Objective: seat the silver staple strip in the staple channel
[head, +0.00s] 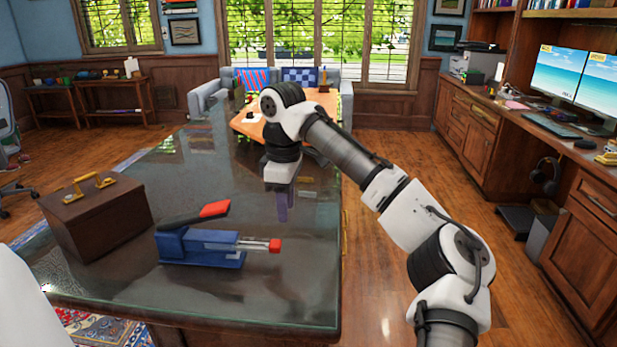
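A blue stapler (205,249) lies on the glossy dark table, its red-tipped top arm (200,215) raised and tilted open. A silver rod-like part (252,245) with a red end (275,246) sticks out of its right side. The inside of the staple channel is too small to make out. My gripper (284,214) points down above the table, behind and to the right of the stapler, apart from it. Its purplish fingers look close together; whether they hold anything cannot be told. I cannot clearly pick out the silver staple strip; small greyish shapes (308,187) right of the gripper are unclear.
A brown box (97,218) with brass-coloured handles stands left of the stapler. The glass-like tabletop (225,295) is clear in front of the stapler, and its right edge runs close to my gripper. An orange-topped table (262,122) and a sofa (212,95) stand beyond.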

